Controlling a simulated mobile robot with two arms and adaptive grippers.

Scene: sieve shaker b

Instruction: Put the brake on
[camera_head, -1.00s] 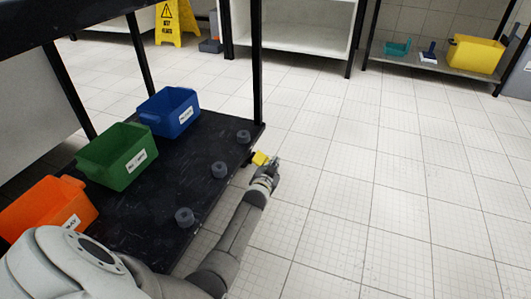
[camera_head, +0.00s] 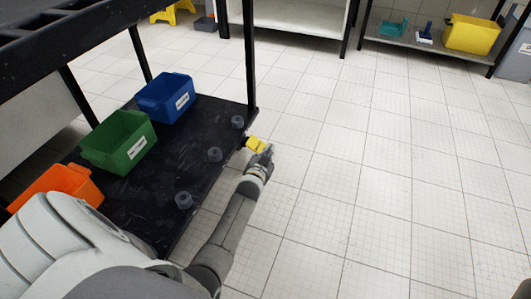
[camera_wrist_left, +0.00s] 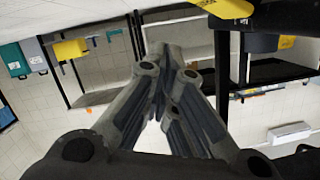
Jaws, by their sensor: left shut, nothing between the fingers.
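Blue (camera_head: 166,97), green (camera_head: 118,142) and orange (camera_head: 60,187) bins stand on the lower shelf, with several dark round knobs along its right side. A black post (camera_head: 249,60) rises at the corner. The tiled floor to the right is clear. A far rack holds a yellow bin (camera_head: 472,34).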

